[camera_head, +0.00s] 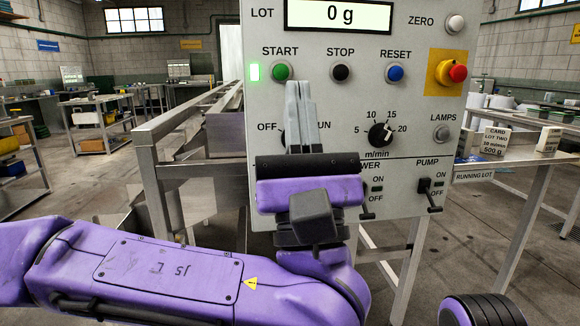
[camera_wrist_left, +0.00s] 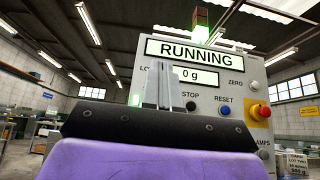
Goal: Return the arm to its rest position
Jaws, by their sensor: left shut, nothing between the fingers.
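My left arm (camera_head: 150,270) comes in from the left, purple and black, and reaches to the front of the control panel (camera_head: 400,90). My left gripper (camera_head: 298,86) is shut and empty, with its grey fingers pointing up just below the green START button (camera_head: 281,72). It covers most of the OFF/RUN selector. The fingers also show in the left wrist view (camera_wrist_left: 165,68), in front of the panel, below the RUNNING sign (camera_wrist_left: 202,53). Whether they touch the panel I cannot tell. My right gripper is not in view.
The panel carries the STOP button (camera_head: 341,72), RESET button (camera_head: 395,73), red emergency button (camera_head: 457,72), speed dial (camera_head: 381,134) and pump lever (camera_head: 430,195). The display (camera_head: 340,14) reads 0 g. A metal frame (camera_head: 150,180) stands left; a side table (camera_head: 540,162) holds cards at right.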

